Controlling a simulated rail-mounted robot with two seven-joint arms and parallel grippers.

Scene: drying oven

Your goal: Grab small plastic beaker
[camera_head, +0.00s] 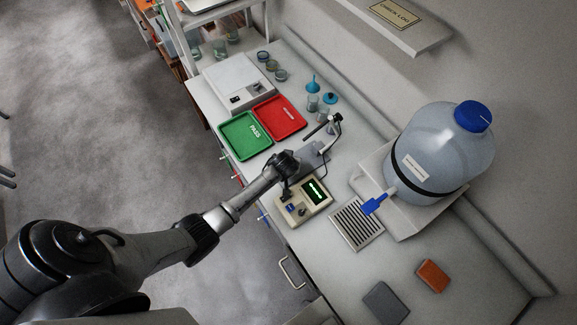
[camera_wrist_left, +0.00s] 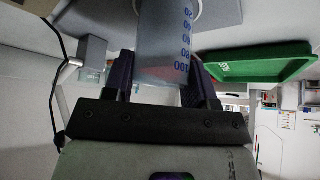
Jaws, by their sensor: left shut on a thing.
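A small clear plastic beaker (camera_wrist_left: 163,45) with blue graduation marks sits between the two dark fingers of my left gripper (camera_wrist_left: 162,80) in the left wrist view. The gripper is shut on it. In the head view my left gripper (camera_head: 303,160) is over the bench, behind the beige meter with a green display (camera_head: 311,196). I cannot make out the held beaker clearly there. My right gripper is not in view.
A green tray (camera_head: 233,143) and a red tray (camera_head: 290,126) lie beyond the gripper. A probe stand (camera_head: 335,124) is close beside it. A large water carboy (camera_head: 437,150), a drain grate (camera_head: 355,226) and small glassware (camera_head: 313,103) also stand on the bench.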

